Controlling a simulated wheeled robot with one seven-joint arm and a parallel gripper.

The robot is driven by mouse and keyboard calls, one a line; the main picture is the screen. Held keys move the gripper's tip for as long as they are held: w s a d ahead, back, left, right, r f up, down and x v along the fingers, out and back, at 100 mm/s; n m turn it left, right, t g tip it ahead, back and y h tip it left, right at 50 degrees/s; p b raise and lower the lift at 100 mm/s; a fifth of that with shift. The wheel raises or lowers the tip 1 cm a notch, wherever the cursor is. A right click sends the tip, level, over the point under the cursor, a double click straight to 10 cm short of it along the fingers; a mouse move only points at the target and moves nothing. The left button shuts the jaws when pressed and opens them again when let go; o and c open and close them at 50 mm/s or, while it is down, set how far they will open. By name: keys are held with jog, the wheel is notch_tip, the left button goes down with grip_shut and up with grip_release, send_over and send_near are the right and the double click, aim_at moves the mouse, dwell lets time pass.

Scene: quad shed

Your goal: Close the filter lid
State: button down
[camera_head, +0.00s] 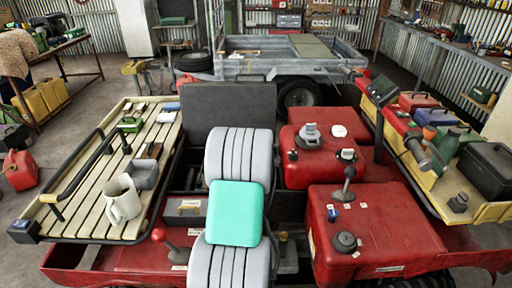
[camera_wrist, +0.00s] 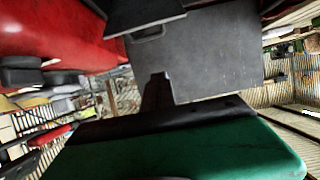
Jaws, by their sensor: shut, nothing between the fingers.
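A dark grey flat panel (camera_head: 228,105), which looks like the filter lid, stands raised behind my grey and teal arm in the head view. In the wrist view a broad dark grey panel (camera_wrist: 205,58) fills the upper middle, and I take it to be the same lid. My gripper (camera_wrist: 160,80) shows in the wrist view as a narrow dark shape, shut and empty, in front of the panel's lower left part. I cannot tell whether it touches the panel. My arm hides the gripper and the area under the lid in the head view.
A slatted rack (camera_head: 95,190) with a white jug (camera_head: 121,199) lies left. Red vehicle bodywork (camera_head: 375,235) with knobs and levers is close on the right, beside a loaded yellow tray (camera_head: 490,211). A grey trailer (camera_head: 270,62) stands behind.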

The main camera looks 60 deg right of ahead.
jog(key=d+f+p, duration=0.1)
jog(key=d+f, duration=0.1)
jog(key=w+d+f+p, duration=0.1)
jog(key=d+f+p, duration=0.1)
jog(key=w+d+f+p, duration=0.1)
jog(key=d+f, duration=0.1)
jog(key=d, duration=0.1)
jog(key=shift+w, duration=0.2)
jog(key=shift+s+a+f+p, duration=0.1)
jog(key=shift+a+f+p, duration=0.2)
jog(key=shift+f, duration=0.15)
